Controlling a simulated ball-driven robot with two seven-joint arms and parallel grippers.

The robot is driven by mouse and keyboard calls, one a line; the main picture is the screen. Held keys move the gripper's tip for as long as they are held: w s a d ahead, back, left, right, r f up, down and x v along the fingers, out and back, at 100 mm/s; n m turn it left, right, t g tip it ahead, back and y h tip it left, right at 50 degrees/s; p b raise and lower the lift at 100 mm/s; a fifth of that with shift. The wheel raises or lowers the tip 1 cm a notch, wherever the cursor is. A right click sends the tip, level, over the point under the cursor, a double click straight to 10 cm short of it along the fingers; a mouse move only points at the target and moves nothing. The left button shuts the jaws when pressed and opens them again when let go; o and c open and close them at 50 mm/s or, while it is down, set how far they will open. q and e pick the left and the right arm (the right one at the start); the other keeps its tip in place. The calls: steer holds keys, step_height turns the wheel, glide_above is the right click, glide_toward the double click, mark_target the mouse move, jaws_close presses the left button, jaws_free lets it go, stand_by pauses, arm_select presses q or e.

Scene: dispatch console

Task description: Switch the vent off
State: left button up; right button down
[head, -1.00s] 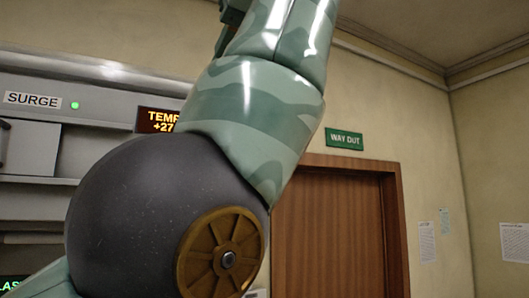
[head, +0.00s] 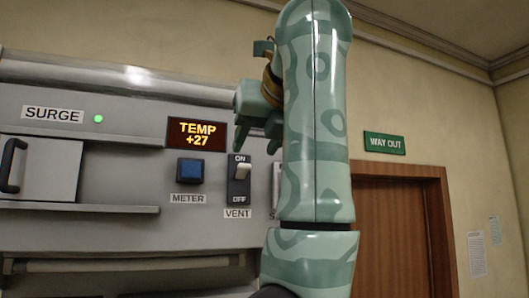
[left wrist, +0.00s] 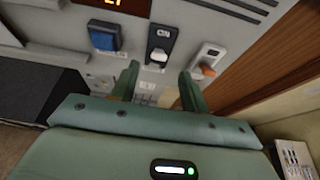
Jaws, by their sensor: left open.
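The vent switch (head: 239,182) is a dark plate on the grey console, marked ON at the top and OFF at the bottom, above a VENT label (head: 238,213). Its pale lever (head: 243,171) appears to sit toward the ON end. My left gripper (head: 258,132) is open and empty, above and slightly right of the switch in the head view. In the left wrist view the switch (left wrist: 160,46) shows beyond and between my open fingertips (left wrist: 159,80), apart from them. My right gripper is in neither view.
Left of the switch is a blue METER button (head: 191,171), under a TEMP display (head: 195,134) reading +27. In the left wrist view a pale switch with an orange lever (left wrist: 208,70) sits to the right of the vent switch. A ledge (head: 80,208) and a door handle (head: 12,166) stick out at left.

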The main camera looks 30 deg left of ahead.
mark_target(245, 164)
arm_select(q)
steer(key=p+x, duration=0.1)
steer(key=x, duration=0.5)
steer(key=shift+w+a, duration=0.15)
steer(key=shift+a, duration=0.1)
steer(key=shift+d, duration=0.1)
steer(key=c, duration=1)
